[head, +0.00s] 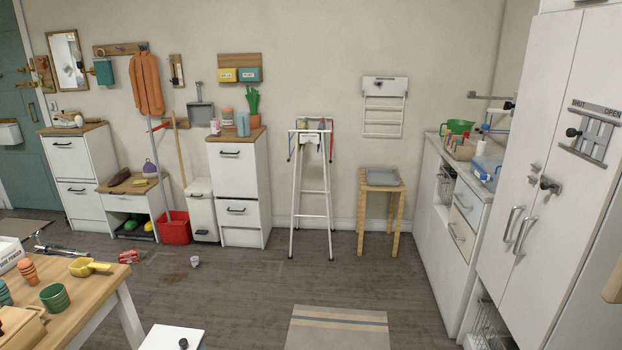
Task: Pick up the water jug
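A clear, blue-tinted container (487,169) lies or stands on the counter along the right wall, near the tall white cabinet. It may be the water jug, but it is too small to be sure. Neither of my grippers is in view, and nothing is seen touching these vessels.
A wooden table (100,292) with cups and a yellow scoop fills the lower left. A striped rug (337,329) lies on the open floor. A folding rack (311,190) and wooden stool (382,186) stand at the back. A small cup (195,261) lies on the floor.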

